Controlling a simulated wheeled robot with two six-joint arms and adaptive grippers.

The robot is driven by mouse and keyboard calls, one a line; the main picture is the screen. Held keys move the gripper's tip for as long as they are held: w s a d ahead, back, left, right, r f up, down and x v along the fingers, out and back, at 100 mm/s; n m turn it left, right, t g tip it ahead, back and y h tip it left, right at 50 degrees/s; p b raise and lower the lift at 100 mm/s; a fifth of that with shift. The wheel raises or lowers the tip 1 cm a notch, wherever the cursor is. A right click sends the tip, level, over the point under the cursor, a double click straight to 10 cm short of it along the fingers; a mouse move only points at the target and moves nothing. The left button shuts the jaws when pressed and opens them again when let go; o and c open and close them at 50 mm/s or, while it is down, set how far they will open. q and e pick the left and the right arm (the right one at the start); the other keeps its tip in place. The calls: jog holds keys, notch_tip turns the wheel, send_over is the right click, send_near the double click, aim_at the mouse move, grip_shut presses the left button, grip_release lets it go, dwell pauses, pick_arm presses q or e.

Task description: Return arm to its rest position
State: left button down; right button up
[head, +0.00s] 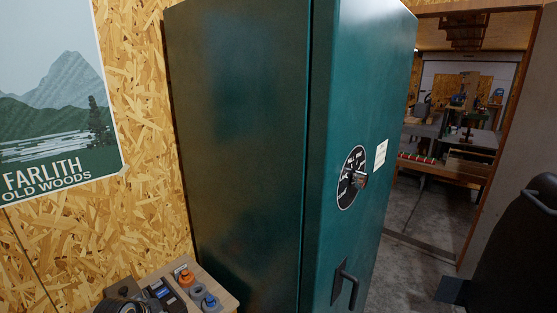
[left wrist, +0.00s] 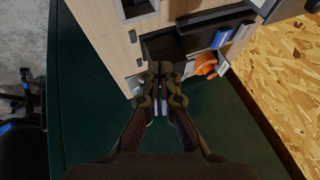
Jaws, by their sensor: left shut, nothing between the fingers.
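My left gripper (left wrist: 160,98) shows in the left wrist view. Its two fingers are together with nothing between them. Beyond the fingertips are the edge of a light wooden stand (left wrist: 112,45) and a dark green surface. The gripper seems apart from these, though the exact gap is hard to judge. I cannot make out either gripper in the head view. My right gripper is in neither view.
A tall dark green cabinet (head: 245,130) with a round dial (head: 351,178) and a handle (head: 344,286) fills the head view's middle. A wooden top (head: 222,294) bears orange and blue-grey items at lower left. A doorway and open floor (head: 405,207) lie right.

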pick_arm(q)
jog(key=shift+n+g, duration=0.4)
jog(key=s+d+f, duration=0.2)
jog(key=s, duration=0.1)
jog(key=shift+s+d, duration=0.25)
jog(key=shift+d, duration=0.15)
jog(key=s+d+r+n+g+y, duration=0.1)
jog(key=s+d+n, duration=0.25)
jog(key=s, duration=0.65)
jog(key=s+d+n+g, duration=0.1)
jog(key=s+d+n, duration=0.25)
jog(key=s, duration=0.65)
jog(key=s+a+f+g, duration=0.1)
jog(key=s+a+f, duration=0.1)
jog(key=f, duration=1.2)
jog(key=s+a+f+g, duration=0.1)
jog(key=f, duration=1.2)
jog(key=s+a+f+b, duration=0.1)
jog(key=s+f, duration=1.5)
jog(key=s, duration=0.2)
jog(key=shift+s+a+f+n+g, duration=0.25)
jog(key=shift+s+f+n+g, duration=0.05)
jog(key=shift+n+g, duration=0.1)
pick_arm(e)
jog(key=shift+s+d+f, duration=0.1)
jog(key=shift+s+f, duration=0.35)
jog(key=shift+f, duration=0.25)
